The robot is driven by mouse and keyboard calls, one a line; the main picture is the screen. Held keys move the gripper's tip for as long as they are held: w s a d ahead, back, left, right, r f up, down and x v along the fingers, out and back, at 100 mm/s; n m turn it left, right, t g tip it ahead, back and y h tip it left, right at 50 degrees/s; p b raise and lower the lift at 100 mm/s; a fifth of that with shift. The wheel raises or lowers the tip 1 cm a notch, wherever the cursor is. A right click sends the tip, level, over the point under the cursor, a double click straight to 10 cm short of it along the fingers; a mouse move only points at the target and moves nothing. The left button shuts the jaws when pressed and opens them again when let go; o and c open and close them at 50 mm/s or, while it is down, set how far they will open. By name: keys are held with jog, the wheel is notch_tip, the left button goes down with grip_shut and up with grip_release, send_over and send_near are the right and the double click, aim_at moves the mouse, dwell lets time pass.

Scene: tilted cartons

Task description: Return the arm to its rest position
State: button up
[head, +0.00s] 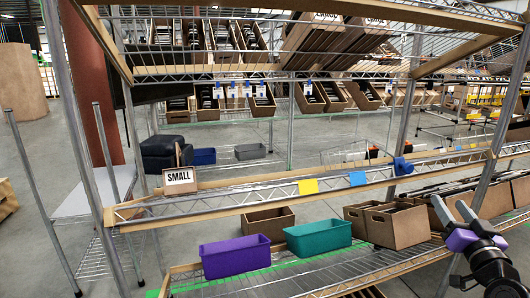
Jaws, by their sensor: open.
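My gripper (467,212) shows at the lower right in the head view, in front of the rack's right side. Its two grey fingers point up and stand apart, with nothing seen between them. Purple parts show at the base of the fingers. My wrist below it is dark and runs off the bottom right corner.
A wire rack fills the view. Its lower shelf (330,270) holds a purple bin (235,257), a teal bin (318,238) and cardboard cartons (397,226). A right rack post (502,125) stands close to my gripper. Open floor (40,185) lies at the left.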

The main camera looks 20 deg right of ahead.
jog(key=s+a+f, duration=0.6)
jog(key=s+a, duration=0.1)
jog(key=a, duration=0.3)
jog(key=s+a+f, duration=0.6)
jog(key=a+f, duration=0.1)
jog(key=a, duration=0.4)
jog(key=s+a+f+n+g+y, duration=0.15)
jog(key=s+a+n+y, duration=0.25)
jog(key=s+a, duration=0.6)
jog(key=s+a+f+n+g+y, duration=0.1)
jog(key=s+a+f+n+y, duration=0.25)
jog(key=s+a, duration=0.75)
notch_tip(320, 180, up, 31)
jog(key=s+d+y+p, duration=0.1)
jog(key=s+d+p, duration=0.1)
jog(key=p, duration=2.9)
jog(key=shift+g, duration=0.25)
